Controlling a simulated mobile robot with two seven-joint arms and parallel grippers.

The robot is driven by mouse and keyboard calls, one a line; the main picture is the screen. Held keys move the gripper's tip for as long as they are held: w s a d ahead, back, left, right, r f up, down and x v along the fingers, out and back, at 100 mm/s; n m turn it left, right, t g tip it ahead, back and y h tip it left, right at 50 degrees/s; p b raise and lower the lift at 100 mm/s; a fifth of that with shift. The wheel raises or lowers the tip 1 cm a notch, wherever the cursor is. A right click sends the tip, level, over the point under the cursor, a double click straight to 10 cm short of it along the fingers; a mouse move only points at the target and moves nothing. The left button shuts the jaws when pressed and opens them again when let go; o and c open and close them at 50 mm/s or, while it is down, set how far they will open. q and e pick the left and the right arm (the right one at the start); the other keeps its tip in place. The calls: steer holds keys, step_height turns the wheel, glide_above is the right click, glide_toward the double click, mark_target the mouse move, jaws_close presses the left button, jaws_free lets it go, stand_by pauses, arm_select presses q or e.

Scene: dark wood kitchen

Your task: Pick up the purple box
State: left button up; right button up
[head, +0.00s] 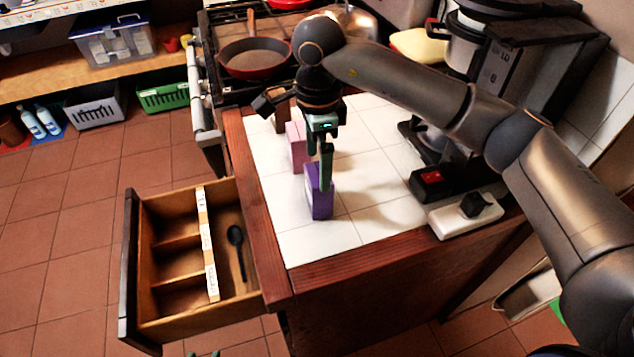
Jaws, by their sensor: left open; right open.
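The purple box (320,207) stands upright on the white tiled counter (377,213), near its left side. My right gripper (325,182) points down at the box from above, and its visible dark green finger overlaps the box's upper part. The other finger is mostly hidden, and I cannot tell whether the fingers touch the box. The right gripper is open. Only the green tips of my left gripper (204,354) show at the bottom edge, low and left of the counter, away from the box; it is open.
A pink box (296,148) stands just behind the purple box. A power strip (465,214) and coffee machine (455,140) are to the right. An open drawer (172,210) holding a dark spoon (237,250) juts out left. A pan (253,58) sits on the stove behind.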

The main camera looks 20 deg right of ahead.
mark_target(318, 172)
step_height(318, 172, down, 3)
steer(key=shift+f, duration=0.15)
steer(key=shift+s+f+p, duration=0.2)
steer(key=shift+f+p, duration=0.45)
steer(key=shift+f, duration=2)
steer(key=c, duration=1.2)
steer(key=shift+c, duration=0.2)
steer(key=shift+r, duration=0.1)
steer(key=shift+r, duration=0.55)
steer(key=w+a+r+b, duration=0.2)
steer(key=w+a+r, duration=0.1)
steer(key=a+r, duration=0.8)
steer(key=a, duration=0.2)
steer(key=shift+w+a+r, duration=0.15)
steer(key=shift+a+r, duration=0.15)
